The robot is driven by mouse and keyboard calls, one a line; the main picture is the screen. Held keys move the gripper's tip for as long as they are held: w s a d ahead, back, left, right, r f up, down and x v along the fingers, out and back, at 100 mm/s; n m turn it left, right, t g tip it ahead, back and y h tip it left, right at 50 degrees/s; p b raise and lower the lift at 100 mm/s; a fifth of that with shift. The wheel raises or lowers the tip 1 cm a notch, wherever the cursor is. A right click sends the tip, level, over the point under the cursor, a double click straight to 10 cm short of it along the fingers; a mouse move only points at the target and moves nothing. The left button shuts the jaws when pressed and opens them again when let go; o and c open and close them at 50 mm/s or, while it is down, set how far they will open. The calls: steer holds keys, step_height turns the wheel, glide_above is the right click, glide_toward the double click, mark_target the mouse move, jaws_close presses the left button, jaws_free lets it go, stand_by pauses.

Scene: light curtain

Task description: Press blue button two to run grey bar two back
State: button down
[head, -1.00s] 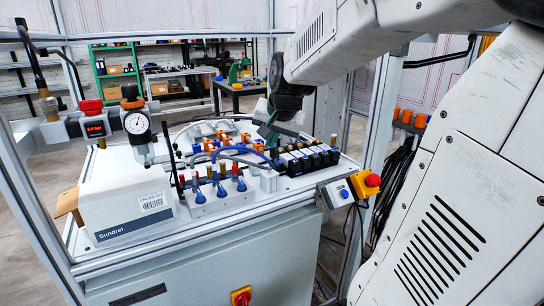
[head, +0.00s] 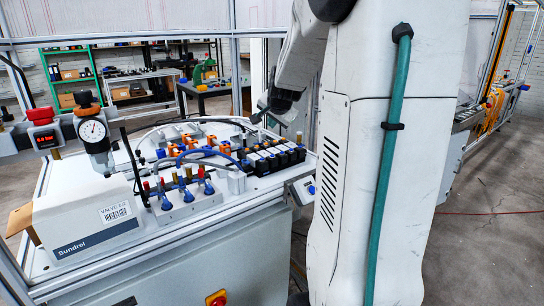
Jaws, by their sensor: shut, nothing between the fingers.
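A row of black valves (head: 275,157) with white tops and small blue parts stands on the bench plate. The blue buttons are too small to number, so I cannot tell which is button two. Several orange-ended parts (head: 188,142) lie behind and left of the row; I cannot pick out grey bar two among them. My gripper (head: 261,109) is shut and empty, above the back of the valve row and apart from it. Its fingertips are small and dark here.
A white Sundrel box (head: 85,225) stands at the bench's front left, below a pressure gauge (head: 93,130). A block with blue fittings (head: 186,198) stands in front of the valves. A grey button box (head: 302,188) is partly behind my arm. Frame posts flank the bench.

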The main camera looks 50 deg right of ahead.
steer(key=shift+f, duration=4.05)
steer(key=shift+f, duration=0.1)
steer(key=shift+f, duration=0.3)
steer(key=shift+f, duration=0.4)
steer(key=shift+r, duration=0.8)
steer(key=shift+r, duration=2.55)
